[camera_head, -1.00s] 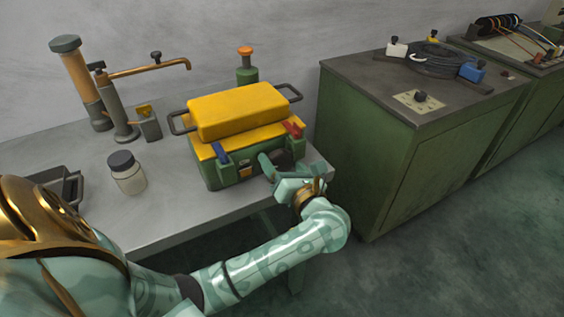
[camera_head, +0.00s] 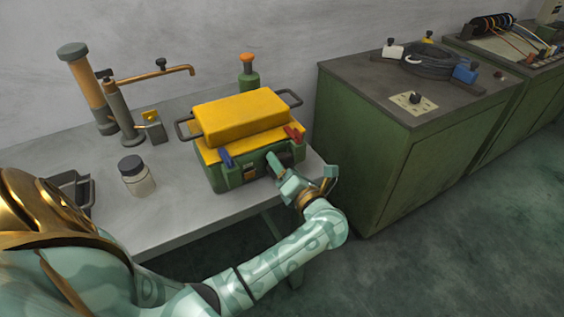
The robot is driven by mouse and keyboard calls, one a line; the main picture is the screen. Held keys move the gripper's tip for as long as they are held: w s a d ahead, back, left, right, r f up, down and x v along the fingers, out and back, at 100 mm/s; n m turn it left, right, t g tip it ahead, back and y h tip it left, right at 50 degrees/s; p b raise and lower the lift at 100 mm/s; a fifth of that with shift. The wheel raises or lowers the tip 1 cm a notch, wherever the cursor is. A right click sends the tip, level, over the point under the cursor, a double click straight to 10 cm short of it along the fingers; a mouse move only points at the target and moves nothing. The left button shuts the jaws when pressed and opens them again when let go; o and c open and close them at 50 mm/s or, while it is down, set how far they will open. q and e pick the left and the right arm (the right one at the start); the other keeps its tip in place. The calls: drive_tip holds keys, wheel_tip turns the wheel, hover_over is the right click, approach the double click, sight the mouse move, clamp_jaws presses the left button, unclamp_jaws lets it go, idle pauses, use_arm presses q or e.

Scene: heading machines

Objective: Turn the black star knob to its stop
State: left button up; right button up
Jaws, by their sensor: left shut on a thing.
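A green machine with a yellow top (camera_head: 240,117) stands on the grey bench. A dark round part, which seems to be the black star knob (camera_head: 286,157), shows on its front, right of the middle. It is mostly hidden, and its star shape cannot be made out. My left gripper (camera_head: 288,178) is at this front face, with one teal finger against the dark part's left side. It is shut on the knob. My right gripper is not in view.
A blue lever (camera_head: 226,158) and a red lever (camera_head: 293,133) sit close to my left gripper. A jar (camera_head: 137,177) and a tap-like stand (camera_head: 124,115) are to the left. A green cabinet (camera_head: 370,145) with another black knob (camera_head: 415,97) stands to the right.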

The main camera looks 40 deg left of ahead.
use_arm(q)
drive_tip(key=shift+m+p, duration=0.55)
drive_tip(key=shift+m, duration=0.55)
drive_tip(key=shift+f, duration=0.1)
drive_tip(key=o, duration=1)
drive_tip(key=shift+d, duration=0.1)
drive_tip(key=shift+f, duration=0.1)
